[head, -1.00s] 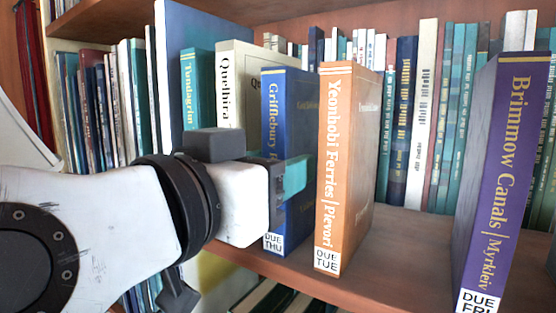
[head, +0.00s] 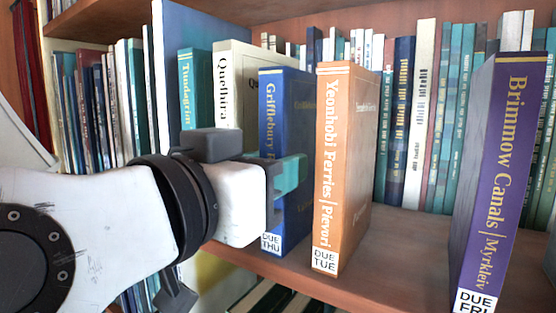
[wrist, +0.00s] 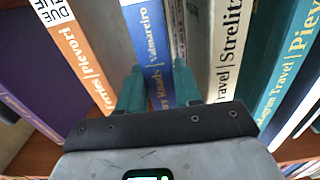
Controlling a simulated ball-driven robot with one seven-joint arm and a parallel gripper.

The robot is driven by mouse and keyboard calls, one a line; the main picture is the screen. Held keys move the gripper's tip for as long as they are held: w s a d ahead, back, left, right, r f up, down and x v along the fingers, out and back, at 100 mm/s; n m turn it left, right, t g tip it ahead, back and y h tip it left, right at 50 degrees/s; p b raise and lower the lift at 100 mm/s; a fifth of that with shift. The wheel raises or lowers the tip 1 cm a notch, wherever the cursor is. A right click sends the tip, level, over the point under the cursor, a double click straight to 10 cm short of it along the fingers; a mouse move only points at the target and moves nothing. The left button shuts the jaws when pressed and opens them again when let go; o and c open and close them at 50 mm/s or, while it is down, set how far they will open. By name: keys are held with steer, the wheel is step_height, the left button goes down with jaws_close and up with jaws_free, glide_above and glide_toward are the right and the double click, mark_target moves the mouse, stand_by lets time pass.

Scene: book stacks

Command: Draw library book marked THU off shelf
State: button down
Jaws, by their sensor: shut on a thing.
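The blue book (head: 292,110) with the "DUE THU" label (head: 271,243) stands upright on the shelf in the head view, its spine lettered "Grifflebury". My gripper (head: 280,172) is at its spine, about mid-height, and covers part of the lettering. One teal finger lies against the cover side facing the orange book. In the wrist view the blue book (wrist: 146,35) is between the two teal fingers of my gripper (wrist: 157,75), which is shut on it. The book's far end is hidden.
The orange "DUE TUE" book (head: 330,160) stands close on the right. A cream book (head: 228,85) and a teal book (head: 188,100) stand on the left. The purple "DUE FRI" book (head: 505,170) is farther right, with bare shelf (head: 410,250) between. A row of books lines the back.

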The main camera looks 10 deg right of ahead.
steer(key=shift+r, duration=0.2)
steer(key=shift+r+p, duration=0.3)
steer(key=shift+r, duration=0.05)
steer(key=shift+a, duration=0.1)
steer(key=b+v, duration=0.1)
steer(key=v, duration=1.5)
steer(key=shift+s+a, duration=0.2)
steer(key=shift+s, duration=0.15)
